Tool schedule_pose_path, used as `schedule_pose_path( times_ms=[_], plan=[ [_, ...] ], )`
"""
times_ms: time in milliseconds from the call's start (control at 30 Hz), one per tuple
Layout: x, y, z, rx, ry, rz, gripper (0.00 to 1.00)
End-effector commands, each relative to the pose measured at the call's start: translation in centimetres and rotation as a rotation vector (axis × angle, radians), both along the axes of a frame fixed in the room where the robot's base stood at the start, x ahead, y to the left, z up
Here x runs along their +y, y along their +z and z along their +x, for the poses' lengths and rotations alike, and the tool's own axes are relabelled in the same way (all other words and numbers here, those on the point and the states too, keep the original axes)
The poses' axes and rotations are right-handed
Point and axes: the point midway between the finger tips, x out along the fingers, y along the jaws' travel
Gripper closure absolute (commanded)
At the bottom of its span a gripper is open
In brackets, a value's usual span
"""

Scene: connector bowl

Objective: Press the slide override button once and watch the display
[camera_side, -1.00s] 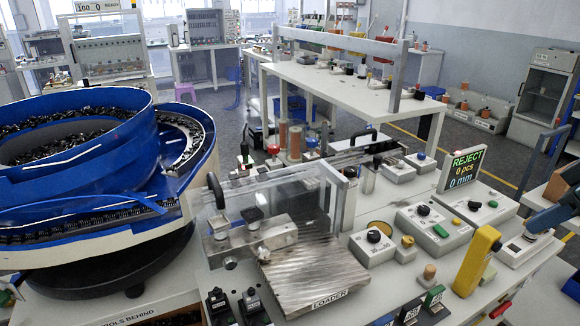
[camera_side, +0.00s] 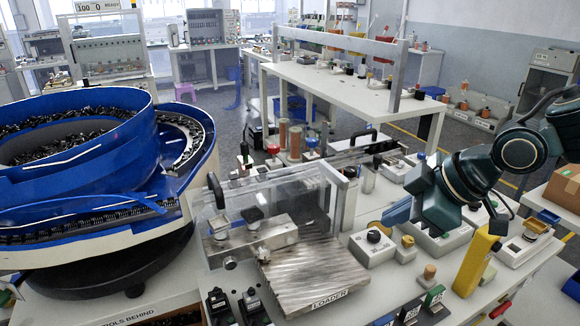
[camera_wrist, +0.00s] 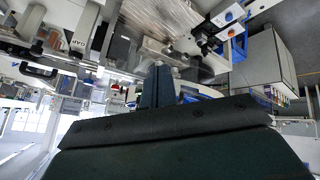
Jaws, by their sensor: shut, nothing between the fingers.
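My gripper (camera_side: 391,214) is a dark green body with blue fingers, reaching in from the right over the control boxes. Its fingers are shut and empty, pointing left and down near a small box with a black knob (camera_side: 373,236). The fingers also show in the wrist view (camera_wrist: 158,86). A box with a green button (camera_side: 440,231) lies partly behind my gripper. The display is hidden behind my arm. I cannot read any label naming the slide override button. I cannot tell whether the fingertips touch anything.
A metal loader block (camera_side: 315,272) and clear guard (camera_side: 300,195) stand left of my gripper. A blue feeder bowl (camera_side: 75,195) fills the far left. A yellow post (camera_side: 475,262) stands close below my arm. A cardboard box (camera_side: 565,187) is at the right.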

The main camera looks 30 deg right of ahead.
Motion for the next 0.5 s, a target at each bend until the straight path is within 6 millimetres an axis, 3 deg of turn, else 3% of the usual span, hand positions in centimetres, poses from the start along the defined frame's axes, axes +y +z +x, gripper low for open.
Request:
schedule_pose_path(
  times_ms=[500],
  plan=[
    [11.1,-6.0,3.0,-0.122,0.334,-0.078,1.0]
  ],
)
